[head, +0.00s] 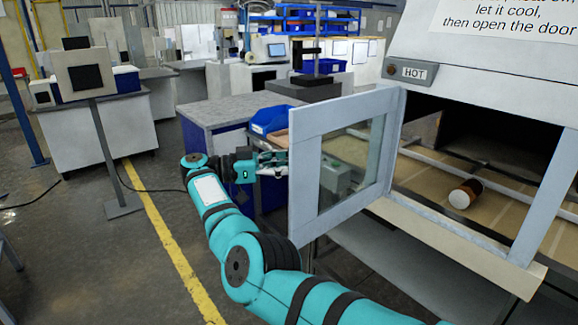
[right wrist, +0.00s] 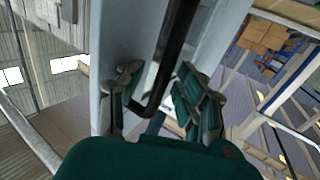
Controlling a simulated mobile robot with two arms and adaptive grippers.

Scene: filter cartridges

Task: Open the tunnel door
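The tunnel door (head: 306,185) is a pale frame with a glass window. It stands swung outward from the tunnel (head: 440,218), hinged at its right side in the head view, and the opening is exposed. My right gripper (head: 278,163) is at the door's free left edge. In the right wrist view, the black bar handle (right wrist: 172,58) runs between the fingers of my right gripper (right wrist: 160,85). The fingers are apart, with a gap visible beside the bar. The handle is hidden in the head view. My left gripper is not in view.
A filter cartridge (head: 465,193) with a white end lies on the brown belt (head: 415,175) inside the tunnel. A HOT label (head: 412,73) sits above the opening. A grey table (head: 225,108) with a blue bin (head: 270,119) stands behind the door. A signpost (head: 103,140) stands at left.

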